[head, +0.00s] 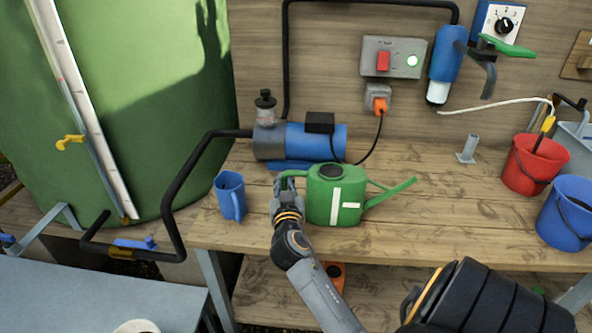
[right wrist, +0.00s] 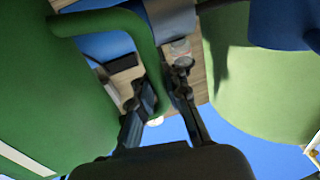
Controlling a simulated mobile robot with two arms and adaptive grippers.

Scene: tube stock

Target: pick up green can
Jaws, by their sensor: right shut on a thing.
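The green can (head: 336,203) is a watering can with white stripes on its side, a dark round opening on top and a spout toward the right. It is upright at the wooden bench; I cannot tell whether its base touches the boards. My right gripper (head: 284,190) is at the can's left side, shut on its handle. In the right wrist view the can's body (right wrist: 45,95) fills the left, and its curved handle (right wrist: 143,45) runs down between the fingers (right wrist: 167,88). The gripper hides part of the handle in the head view. My left gripper is out of view.
On the wooden bench (head: 420,235), a blue mug (head: 230,194) stands left of the can and a blue pump (head: 316,138) close behind. A red bucket (head: 532,164) and a blue bucket (head: 568,210) stand right. A large green tank (head: 130,90) is at left. Bench right of the spout is clear.

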